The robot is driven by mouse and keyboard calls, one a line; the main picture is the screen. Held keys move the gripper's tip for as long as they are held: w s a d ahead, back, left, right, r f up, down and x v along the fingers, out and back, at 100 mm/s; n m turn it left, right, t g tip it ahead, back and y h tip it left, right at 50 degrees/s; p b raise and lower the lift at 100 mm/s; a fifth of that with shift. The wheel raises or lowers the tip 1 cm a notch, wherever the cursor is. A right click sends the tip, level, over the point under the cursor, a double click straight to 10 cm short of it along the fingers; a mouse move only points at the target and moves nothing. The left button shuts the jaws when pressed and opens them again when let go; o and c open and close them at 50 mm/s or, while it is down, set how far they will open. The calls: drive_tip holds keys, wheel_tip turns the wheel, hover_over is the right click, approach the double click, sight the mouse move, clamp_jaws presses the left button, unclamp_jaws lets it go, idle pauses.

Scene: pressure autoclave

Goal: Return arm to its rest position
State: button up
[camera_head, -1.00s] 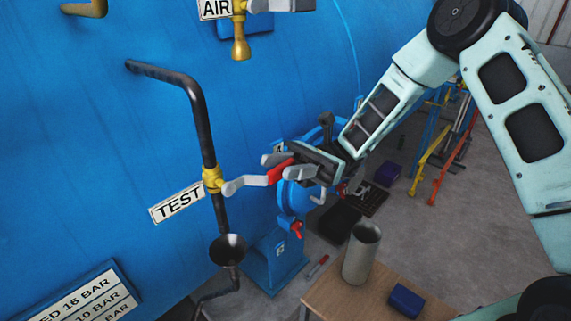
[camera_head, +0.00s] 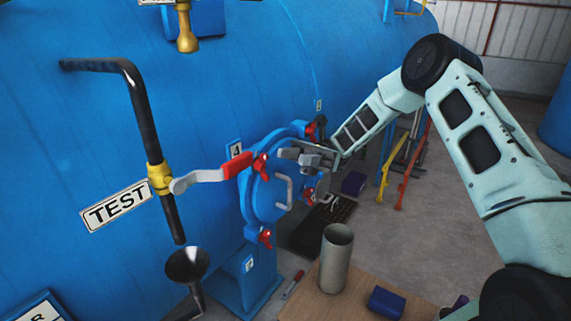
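My arm reaches in from the right in the head view. My gripper (camera_head: 297,156) is in front of the blue round door (camera_head: 268,196) of the autoclave. Its two grey fingers look apart with nothing between them. It is to the right of the test valve's lever (camera_head: 208,178), clear of its red grip (camera_head: 238,164). The lever sticks out to the right from the yellow valve body (camera_head: 159,178) on the black pipe (camera_head: 146,115). Part of the door is hidden behind my gripper.
The blue autoclave wall (camera_head: 235,75) fills the left, with a TEST sign (camera_head: 116,206) and a black funnel (camera_head: 187,265). A wooden table (camera_head: 312,300) holds a grey cylinder (camera_head: 336,262) and a blue box (camera_head: 386,303). Yellow and red stands (camera_head: 408,165) are behind my arm. Floor at right is open.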

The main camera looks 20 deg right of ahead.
drive_tip(key=shift+w+d, duration=0.15)
drive_tip(key=shift+d, duration=0.05)
idle(0.4)
